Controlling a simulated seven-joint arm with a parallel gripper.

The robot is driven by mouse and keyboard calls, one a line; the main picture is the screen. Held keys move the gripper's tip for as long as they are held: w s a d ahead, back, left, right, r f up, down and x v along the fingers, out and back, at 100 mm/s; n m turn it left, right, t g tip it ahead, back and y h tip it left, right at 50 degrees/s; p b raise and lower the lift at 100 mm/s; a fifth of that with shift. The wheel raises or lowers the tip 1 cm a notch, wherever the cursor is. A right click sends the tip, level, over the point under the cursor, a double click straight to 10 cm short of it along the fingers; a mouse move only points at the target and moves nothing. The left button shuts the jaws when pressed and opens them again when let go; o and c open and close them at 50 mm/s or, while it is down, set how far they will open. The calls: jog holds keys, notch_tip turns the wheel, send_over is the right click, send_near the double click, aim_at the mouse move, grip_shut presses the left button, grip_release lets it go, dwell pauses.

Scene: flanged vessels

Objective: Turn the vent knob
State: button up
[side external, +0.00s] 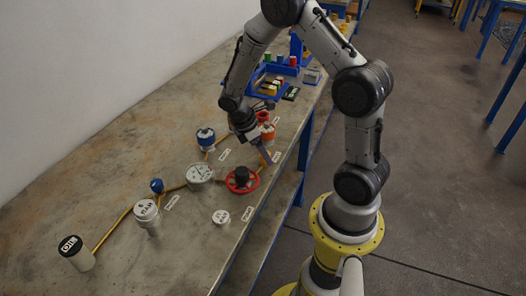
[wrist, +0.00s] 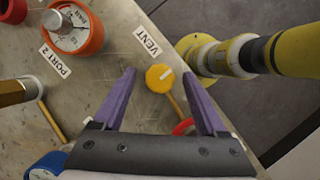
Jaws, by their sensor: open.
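In the side view my gripper (side external: 268,158) points down over the bench near the red handwheel, and I cannot make out the knob there.
A red handwheel (side external: 242,181), a white gauge (side external: 199,173) and a blue-topped vessel (side external: 206,136) stand nearby on the bench. In the wrist view an orange-rimmed dial (wrist: 75,28) sits left of the knob by a PORT 2 label (wrist: 55,60). The bench edge is close on the right.

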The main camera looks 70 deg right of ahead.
grip_shut()
dwell(0.3)
jog(key=shift+m, duration=0.3)
jog(key=m+g+y, duration=0.1)
jog(key=m, duration=0.2)
jog(key=shift+w+d+m, duration=0.1)
jog(key=shift+m, duration=0.2)
jog(key=m+y, duration=0.2)
jog(key=m, duration=0.2)
jog(key=shift+d+m, duration=0.15)
jog(key=shift+m, duration=0.15)
jog(key=m+y, duration=0.1)
jog(key=m, duration=0.3)
jog(key=shift+d+m+y, duration=0.1)
jog(key=shift+m+y, duration=0.2)
jog(key=shift+y, duration=0.1)
jog(key=shift+m+t+y, duration=0.5)
jog(key=shift+m+y, duration=0.3)
jog(key=shift+m, duration=1.4)
jog(key=shift+d, duration=0.1)
